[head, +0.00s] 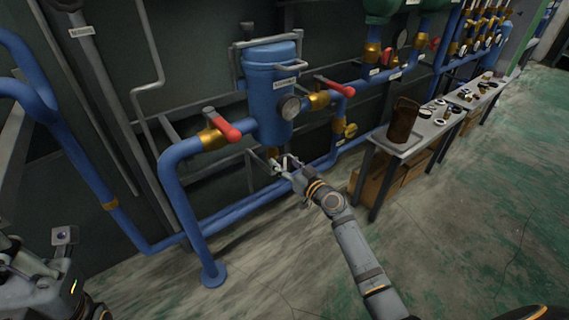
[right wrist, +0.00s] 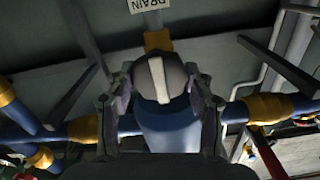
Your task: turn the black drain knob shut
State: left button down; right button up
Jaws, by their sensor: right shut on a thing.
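The black drain knob (right wrist: 176,72) is in the middle of the right wrist view, with a pale bar across its face. It sits on a brass fitting, below a white label (right wrist: 148,4) reading DRAIN. My right gripper (right wrist: 161,92) has a finger on each side of the knob and is shut on it. In the head view, my right gripper (head: 285,165) is under the blue filter vessel (head: 268,92) and hides the knob. My left arm shows at the lower left edge, but its fingers cannot be made out.
Red-handled valves (head: 222,126) and (head: 336,87) sit on the blue pipes either side of the vessel, which carries a round gauge (head: 289,107). A table (head: 395,145) with a brown container (head: 403,120) and small parts stands to the right. The floor in front is clear.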

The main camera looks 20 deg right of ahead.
jog(key=m, duration=0.8)
jog(key=shift+d, duration=0.1)
jog(key=m+p, duration=0.1)
jog(key=m, duration=0.5)
jog(key=shift+f, duration=0.1)
jog(key=shift+f+m+p, duration=0.1)
jog(key=shift+m+p, duration=0.4)
jog(key=shift+m, duration=1.5)
jog(key=o, duration=1.2)
